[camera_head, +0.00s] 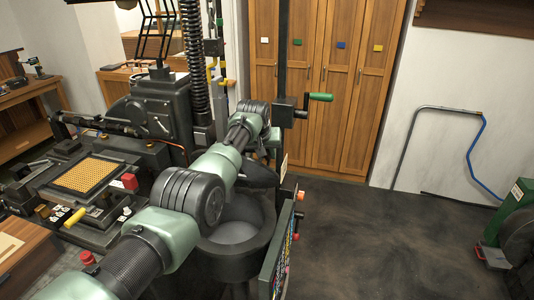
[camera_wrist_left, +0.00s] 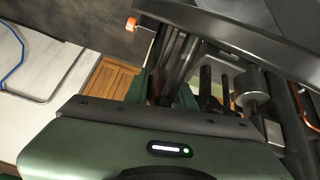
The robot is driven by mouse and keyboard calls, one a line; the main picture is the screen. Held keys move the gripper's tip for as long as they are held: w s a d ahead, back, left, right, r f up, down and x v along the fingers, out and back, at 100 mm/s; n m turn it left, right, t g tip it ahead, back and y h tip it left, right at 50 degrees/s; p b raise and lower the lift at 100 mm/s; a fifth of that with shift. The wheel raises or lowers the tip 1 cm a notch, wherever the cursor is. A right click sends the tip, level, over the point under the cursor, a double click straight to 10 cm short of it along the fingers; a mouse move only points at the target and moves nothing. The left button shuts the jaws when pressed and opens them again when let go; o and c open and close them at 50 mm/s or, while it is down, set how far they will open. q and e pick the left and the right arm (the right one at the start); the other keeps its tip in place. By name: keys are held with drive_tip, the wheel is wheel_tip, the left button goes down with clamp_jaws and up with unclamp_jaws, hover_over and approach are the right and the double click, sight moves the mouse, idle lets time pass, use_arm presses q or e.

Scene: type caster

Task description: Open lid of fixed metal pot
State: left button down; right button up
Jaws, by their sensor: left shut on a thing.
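The metal pot (camera_head: 226,264) is a dark, round vessel beside the machine in the head view. Its mouth is uncovered and its pale grey inside shows. The dark lid (camera_head: 258,176) appears raised and tilted at the back of the pot, partly hidden by my left arm. My left arm reaches across the pot, with the left gripper (camera_head: 264,148) at its far side, mostly hidden by the wrist. In the left wrist view, the left gripper (camera_wrist_left: 168,92) is shut on the lid's handle, though the contact is dim. A dark metal edge (camera_wrist_left: 235,35) crosses the upper right. My right gripper is not visible.
A machine (camera_head: 150,110) with a keyboard plate (camera_head: 88,175) stands left of the pot. A dark panel (camera_head: 275,255) borders the pot's right side.

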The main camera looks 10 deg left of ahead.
use_arm(q)
drive_tip(key=shift+w+r, duration=0.15)
drive_tip(key=shift+r, duration=0.05)
drive_tip(key=c, duration=1.2)
unclamp_jaws()
drive_tip(key=shift+o, duration=0.2)
drive_tip(key=shift+w+f, duration=0.1)
drive_tip(key=shift+f, duration=0.05)
drive_tip(key=shift+v, duration=1.15)
drive_tip(key=b+v, duration=0.1)
drive_tip(key=v, duration=0.3)
drive_tip(key=shift+s+r+b, duration=0.35)
drive_tip(key=shift+s+r, duration=0.1)
drive_tip(key=shift+r, duration=0.15)
